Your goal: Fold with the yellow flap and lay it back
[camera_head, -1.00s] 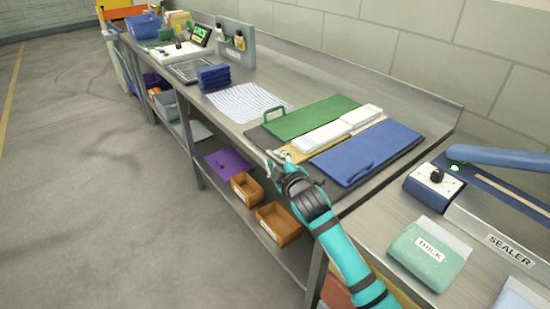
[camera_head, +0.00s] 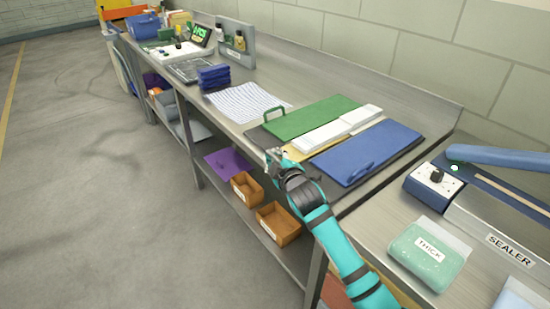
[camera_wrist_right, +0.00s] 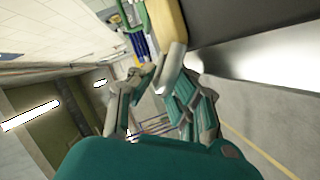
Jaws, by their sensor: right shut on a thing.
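The folding board lies on the metal bench, with a green flap (camera_head: 308,117), a yellow flap (camera_head: 304,153) and a blue flap (camera_head: 366,151). The yellow flap lies between the other two, mostly hidden under folded white cloth (camera_head: 334,130). My right gripper (camera_head: 276,156) is at the yellow flap's front end, at the bench edge. In the right wrist view its fingers (camera_wrist_right: 166,84) are shut at the end of the yellow flap (camera_wrist_right: 171,28); the exact contact is hard to make out. My left gripper is out of view.
A striped cloth (camera_head: 244,101) and a stack of folded blue cloth (camera_head: 213,77) lie farther left on the bench. Orange bins (camera_head: 277,224) sit on the lower shelf. The sealer (camera_head: 436,181) and a green "THICK" pack (camera_head: 428,253) are at right.

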